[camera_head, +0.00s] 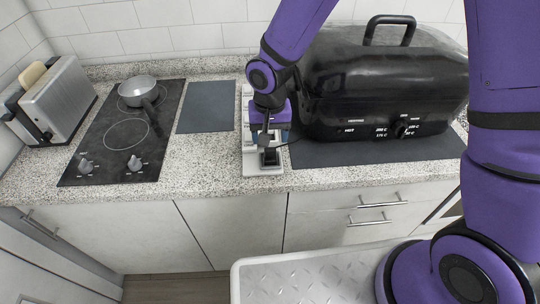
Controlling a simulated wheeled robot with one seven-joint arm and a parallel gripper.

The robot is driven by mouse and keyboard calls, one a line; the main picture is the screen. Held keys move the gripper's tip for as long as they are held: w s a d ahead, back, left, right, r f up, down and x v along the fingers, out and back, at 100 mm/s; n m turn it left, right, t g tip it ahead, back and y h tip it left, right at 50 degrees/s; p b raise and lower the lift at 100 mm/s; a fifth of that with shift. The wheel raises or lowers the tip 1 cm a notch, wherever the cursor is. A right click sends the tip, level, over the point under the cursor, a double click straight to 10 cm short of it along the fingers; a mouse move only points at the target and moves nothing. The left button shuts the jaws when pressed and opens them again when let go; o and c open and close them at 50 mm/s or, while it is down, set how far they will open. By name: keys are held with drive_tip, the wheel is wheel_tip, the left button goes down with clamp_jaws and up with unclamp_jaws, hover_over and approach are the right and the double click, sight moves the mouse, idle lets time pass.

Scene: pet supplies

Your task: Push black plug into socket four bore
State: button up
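A white socket strip (248,165) lies on the speckled counter, running from front to back, with its front end near the counter's front edge. My gripper (268,148) points down over the front part of the strip. A small black block (270,157), which looks like the black plug, is at the fingertips, at or just above the strip's front end. I cannot tell whether the fingers are closed on it or whether it touches a bore. My arm and gripper hide most of the strip's middle, and the bores are too small to make out.
A large black roaster (385,85) stands close on the right, on a dark mat (370,155). A dark mat (207,107) lies left of the strip. Further left are a cooktop (120,150) with a pan (138,91), and a toaster (55,100). Bare counter (205,160) is free left of the strip.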

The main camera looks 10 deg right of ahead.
sight(270, 149)
drive_tip(key=shift+s+d+f, duration=0.1)
drive_tip(key=shift+f, duration=1.25)
drive_tip(key=shift+s+f, duration=0.1)
drive_tip(key=shift+f, duration=1.2)
drive_tip(key=c, duration=1)
